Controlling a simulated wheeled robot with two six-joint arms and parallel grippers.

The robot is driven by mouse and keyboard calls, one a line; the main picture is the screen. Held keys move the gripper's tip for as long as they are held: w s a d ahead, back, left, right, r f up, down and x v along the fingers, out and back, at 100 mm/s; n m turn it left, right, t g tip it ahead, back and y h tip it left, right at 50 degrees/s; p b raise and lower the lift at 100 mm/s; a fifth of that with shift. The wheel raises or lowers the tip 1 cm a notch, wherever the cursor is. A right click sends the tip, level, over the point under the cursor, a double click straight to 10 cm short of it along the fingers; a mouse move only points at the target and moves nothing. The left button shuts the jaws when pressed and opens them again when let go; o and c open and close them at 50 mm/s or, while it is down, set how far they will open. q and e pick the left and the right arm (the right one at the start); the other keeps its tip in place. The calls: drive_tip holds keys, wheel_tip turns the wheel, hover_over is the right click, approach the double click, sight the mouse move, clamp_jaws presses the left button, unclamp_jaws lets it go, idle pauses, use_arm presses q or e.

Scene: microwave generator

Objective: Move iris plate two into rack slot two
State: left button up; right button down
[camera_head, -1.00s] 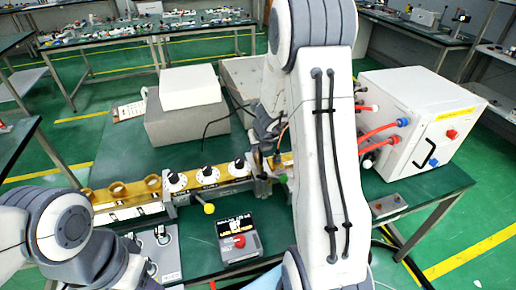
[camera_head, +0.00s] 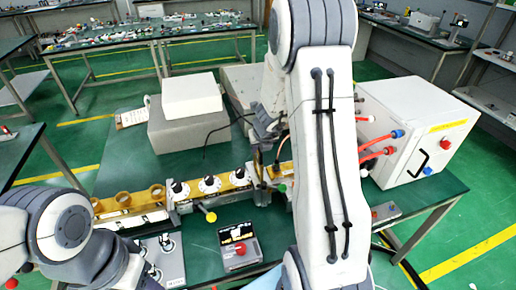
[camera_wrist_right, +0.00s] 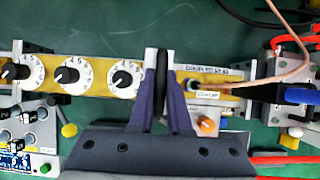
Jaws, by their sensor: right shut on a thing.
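My right gripper (camera_wrist_right: 160,92) points at the brass waveguide line (camera_wrist_right: 100,79) in the right wrist view. Its two dark fingers are closed around a thin black, plate-like piece (camera_wrist_right: 162,72) that stands edge-on between them, near grey flanges. Any number on the piece is not readable. In the head view my right gripper (camera_head: 263,148) is at the right part of the line, and the piece is too small to tell apart there. My left arm shows at the lower left, but its gripper does not show. I cannot pick out the rack or its slot two.
Three dials (camera_head: 210,184) sit on the line left of the gripper. A white cabinet (camera_head: 415,130) with red cables is at the right. Grey and white boxes (camera_head: 190,122) stand behind.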

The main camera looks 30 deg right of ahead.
drive_tip(key=shift+r+p, duration=1.45)
drive_tip(key=shift+r, duration=0.2)
